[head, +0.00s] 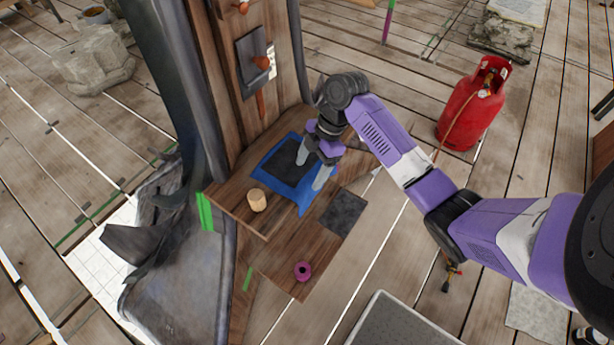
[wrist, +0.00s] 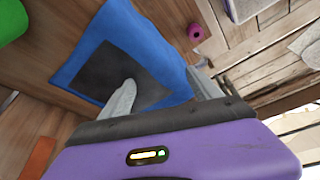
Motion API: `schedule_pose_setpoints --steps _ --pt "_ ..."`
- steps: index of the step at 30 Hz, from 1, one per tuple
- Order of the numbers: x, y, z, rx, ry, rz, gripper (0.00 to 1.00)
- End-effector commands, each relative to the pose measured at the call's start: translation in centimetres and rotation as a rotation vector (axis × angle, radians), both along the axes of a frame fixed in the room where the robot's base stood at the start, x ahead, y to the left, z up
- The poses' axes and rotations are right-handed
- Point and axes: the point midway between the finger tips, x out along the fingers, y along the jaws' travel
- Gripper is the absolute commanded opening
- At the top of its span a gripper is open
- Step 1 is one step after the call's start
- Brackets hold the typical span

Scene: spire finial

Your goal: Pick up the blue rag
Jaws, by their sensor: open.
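The blue rag (head: 303,196) lies spread on a wooden shelf (head: 232,198), with one corner reaching over the shelf's front edge. A dark square (head: 287,160) covers its middle; I cannot tell whether this is part of the rag or a separate piece. My gripper (head: 312,168) is open and points down over the rag. In the wrist view the rag (wrist: 146,38) spreads beyond both fingers, and one fingertip overlaps the dark square (wrist: 110,68). Nothing shows between the fingers. I cannot tell whether the fingertips touch the cloth.
A light wooden cylinder (head: 257,199) stands on the shelf left of the rag. A lower board holds a pink roll (head: 302,271) and a dark flat square (head: 343,212). A wooden post (head: 250,100) rises behind the shelf. A red gas cylinder (head: 472,105) stands on the floor at right.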

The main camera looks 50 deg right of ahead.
Motion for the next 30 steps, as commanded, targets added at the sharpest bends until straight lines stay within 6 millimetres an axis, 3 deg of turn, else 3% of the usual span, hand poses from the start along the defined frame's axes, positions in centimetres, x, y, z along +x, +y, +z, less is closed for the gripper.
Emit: schedule_pose_setpoints --steps 3,25,30 --pt "0.01 0.10 -0.20 0.000 0.001 0.000 0.73" --pt "-0.04 0.11 -0.25 0.001 0.003 0.000 0.01" --pt "-0.02 0.08 -0.27 0.000 0.002 0.000 0.00"
